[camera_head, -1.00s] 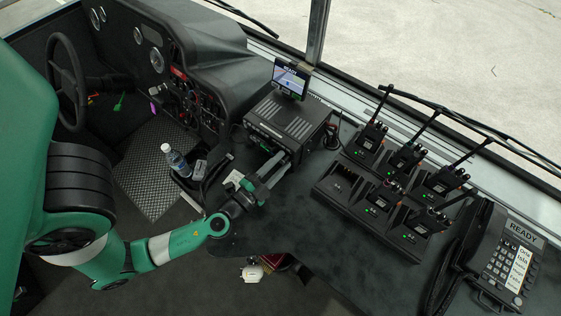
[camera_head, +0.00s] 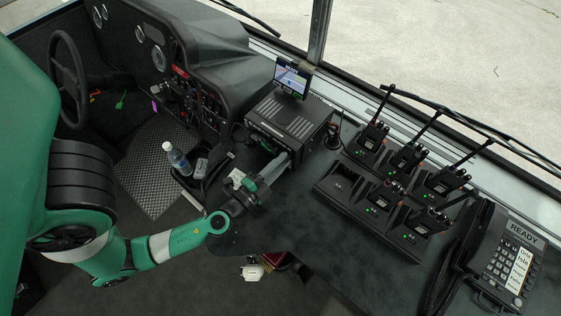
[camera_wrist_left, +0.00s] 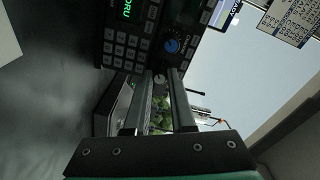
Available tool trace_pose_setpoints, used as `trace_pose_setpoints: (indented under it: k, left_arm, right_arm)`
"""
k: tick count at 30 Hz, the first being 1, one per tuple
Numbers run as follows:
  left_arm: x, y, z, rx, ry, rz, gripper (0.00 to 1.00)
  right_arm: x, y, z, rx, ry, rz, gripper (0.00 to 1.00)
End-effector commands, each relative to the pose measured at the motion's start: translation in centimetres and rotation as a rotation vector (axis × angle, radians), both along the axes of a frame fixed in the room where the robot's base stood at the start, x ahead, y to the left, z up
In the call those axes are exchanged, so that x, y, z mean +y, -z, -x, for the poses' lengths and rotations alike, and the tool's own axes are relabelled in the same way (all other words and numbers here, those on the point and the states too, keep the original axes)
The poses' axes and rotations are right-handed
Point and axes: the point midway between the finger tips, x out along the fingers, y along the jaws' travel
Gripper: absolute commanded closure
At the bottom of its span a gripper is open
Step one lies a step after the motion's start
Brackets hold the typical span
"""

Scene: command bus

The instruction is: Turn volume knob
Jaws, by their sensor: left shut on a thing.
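The black radio unit (camera_head: 296,118) stands on the dashboard counter, and its front panel with keys and knobs faces my left gripper. In the left wrist view a small grey knob (camera_wrist_left: 160,78) sits on that panel between the fingertips. A knob with a blue face (camera_wrist_left: 172,45) is just beyond the tips. No label tells which is the volume knob. My left gripper (camera_head: 277,163) reaches the panel from the front, its two fingers (camera_wrist_left: 161,73) shut on the small grey knob. The exact contact is dark and partly hidden. My right gripper is not in view.
A small screen (camera_head: 292,78) stands on the radio unit. Several handheld radios sit in a charger (camera_head: 337,184) to the right, with a desk phone (camera_head: 503,262) beyond. The counter between gripper and charger is bare.

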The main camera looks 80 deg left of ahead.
Motion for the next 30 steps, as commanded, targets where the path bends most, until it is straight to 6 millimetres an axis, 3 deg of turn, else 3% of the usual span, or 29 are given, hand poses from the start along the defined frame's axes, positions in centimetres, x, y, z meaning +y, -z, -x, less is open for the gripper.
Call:
trace_pose_setpoints:
  k: [30]
  left_arm:
    - [-0.1,-0.2,-0.1,0.562,0.002,-0.774,1.0]
  right_arm:
    - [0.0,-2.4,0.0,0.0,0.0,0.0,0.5]
